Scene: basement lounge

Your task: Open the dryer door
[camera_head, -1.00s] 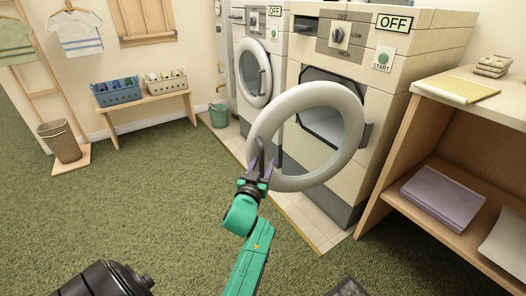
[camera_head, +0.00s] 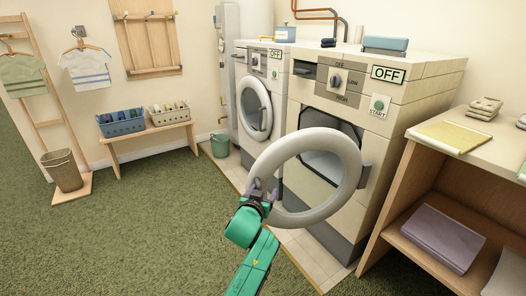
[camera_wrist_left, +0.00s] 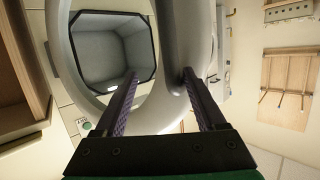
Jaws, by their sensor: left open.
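The near dryer (camera_head: 385,125) is cream, with an OFF display, a knob and a green START button. Its thick grey ring-shaped door (camera_head: 352,165) stands swung out from the front, partly open. The opening (camera_head: 322,170) shows behind it. A dark handle piece (camera_head: 365,174) is at the ring's right side. My left gripper (camera_head: 262,187) is at the ring's left edge. In the left wrist view, its fingers (camera_wrist_left: 162,80) are apart, with the grey rim (camera_wrist_left: 172,45) between and beyond them; contact cannot be told. The grey drum cavity (camera_wrist_left: 108,50) shows too. My right gripper is out of view.
A second machine (camera_head: 258,85) stands left of the dryer. A wooden shelf unit (camera_head: 415,160) with folded cloths is close on the right. A bench (camera_head: 150,135) with baskets, a green bucket (camera_head: 219,145) and a wicker bin (camera_head: 64,170) stand left. The carpet (camera_head: 140,225) is clear.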

